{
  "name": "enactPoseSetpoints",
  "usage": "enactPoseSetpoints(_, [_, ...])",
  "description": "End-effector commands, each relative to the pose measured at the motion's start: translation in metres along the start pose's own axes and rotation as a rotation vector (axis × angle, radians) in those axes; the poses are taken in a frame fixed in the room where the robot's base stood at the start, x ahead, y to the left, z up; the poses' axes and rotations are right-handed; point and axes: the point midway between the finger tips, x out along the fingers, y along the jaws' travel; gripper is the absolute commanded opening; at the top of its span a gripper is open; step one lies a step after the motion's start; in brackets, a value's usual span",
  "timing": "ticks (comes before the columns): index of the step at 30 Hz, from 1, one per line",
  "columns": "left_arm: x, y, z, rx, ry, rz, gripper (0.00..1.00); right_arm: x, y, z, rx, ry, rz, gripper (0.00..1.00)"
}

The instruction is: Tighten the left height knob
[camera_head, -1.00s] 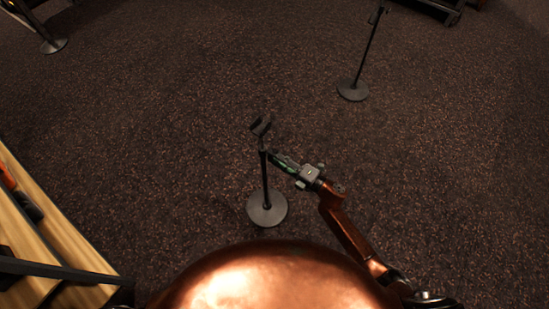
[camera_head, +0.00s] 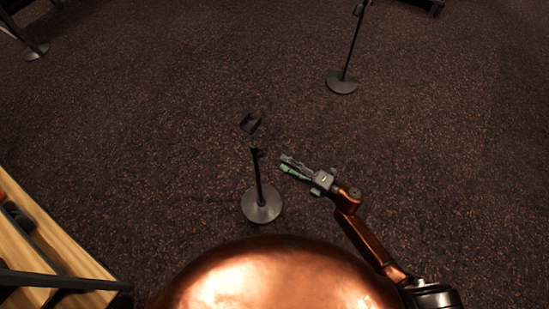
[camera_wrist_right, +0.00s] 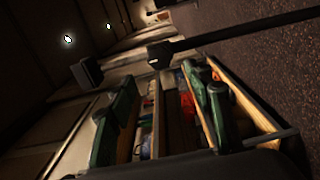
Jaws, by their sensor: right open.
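A black microphone stand with a round base (camera_head: 261,204) stands upright on the carpet in front of me. A forked holder (camera_head: 250,123) tops its thin pole (camera_head: 259,178). A small dark height knob (camera_head: 260,152) appears near the top of the pole, too small to read its turn. My right gripper (camera_head: 284,164) is open and empty, right of the pole with a clear gap. In the right wrist view its green-sided fingers (camera_wrist_right: 165,115) are apart, and the pole (camera_wrist_right: 240,32) crosses beyond them, ending in a dark block (camera_wrist_right: 160,54). My left gripper is not in view.
A second stand (camera_head: 342,82) is farther back on the right, and another base (camera_head: 35,51) is at the far left. A wooden shelf unit (camera_head: 60,255) is at the lower left. Carpet around the near stand is clear.

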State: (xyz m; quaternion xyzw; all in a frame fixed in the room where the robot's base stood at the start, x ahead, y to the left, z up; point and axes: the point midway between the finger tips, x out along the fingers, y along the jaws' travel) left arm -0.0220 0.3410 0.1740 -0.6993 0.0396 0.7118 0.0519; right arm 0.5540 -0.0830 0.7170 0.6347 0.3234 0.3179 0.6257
Motion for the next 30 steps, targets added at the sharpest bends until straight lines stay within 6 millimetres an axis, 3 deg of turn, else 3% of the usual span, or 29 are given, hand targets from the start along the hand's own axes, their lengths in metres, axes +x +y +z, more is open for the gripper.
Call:
enactPoseSetpoints(3, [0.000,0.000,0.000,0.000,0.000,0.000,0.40,-0.018,0.000,0.000,0.001,0.000,0.000,0.47])
enactPoseSetpoints(7, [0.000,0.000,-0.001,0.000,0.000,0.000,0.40,-0.028,0.000,0.000,0.001,0.000,0.001,0.47])
enactPoseSetpoints(26, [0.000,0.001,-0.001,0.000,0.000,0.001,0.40,-0.031,0.000,0.000,0.002,-0.001,0.001,0.47])
enactPoseSetpoints(30, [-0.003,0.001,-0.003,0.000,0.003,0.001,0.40,-0.039,-0.016,0.013,0.063,-0.055,-0.020,0.47])
